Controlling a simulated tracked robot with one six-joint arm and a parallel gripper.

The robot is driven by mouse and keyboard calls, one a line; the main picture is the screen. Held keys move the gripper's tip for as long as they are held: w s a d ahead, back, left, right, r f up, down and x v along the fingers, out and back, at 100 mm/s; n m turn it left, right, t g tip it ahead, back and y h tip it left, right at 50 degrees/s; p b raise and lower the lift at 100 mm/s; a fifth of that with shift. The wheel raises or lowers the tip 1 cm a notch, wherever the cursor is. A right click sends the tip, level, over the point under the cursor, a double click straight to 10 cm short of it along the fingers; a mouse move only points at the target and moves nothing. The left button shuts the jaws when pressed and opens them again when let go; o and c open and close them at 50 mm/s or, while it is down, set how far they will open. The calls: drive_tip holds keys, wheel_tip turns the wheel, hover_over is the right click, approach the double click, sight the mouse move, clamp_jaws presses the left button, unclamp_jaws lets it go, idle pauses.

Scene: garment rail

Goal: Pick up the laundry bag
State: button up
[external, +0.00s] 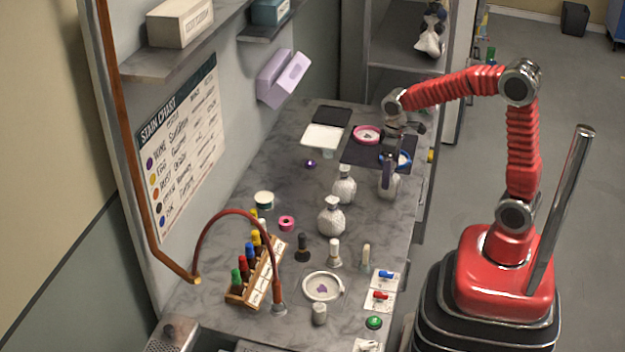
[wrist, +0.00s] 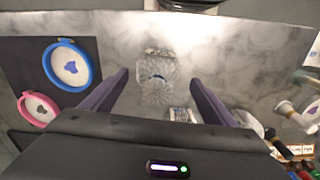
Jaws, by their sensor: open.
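A black mat (external: 357,156) with a pink hoop (external: 368,134) and a blue hoop (wrist: 86,66) lies beside the bags. A bottle rack (external: 250,290), a curved red hose (external: 205,225) and small brushes crowd the near counter. A shelf (external: 160,66) overhangs at left.

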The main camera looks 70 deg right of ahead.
drive_tip(key=shift+d+f, duration=0.2)
drive_tip(key=shift+f, duration=2.4)
drive_tip(key=shift+c, duration=0.3)
drive_tip(key=c, duration=1.2)
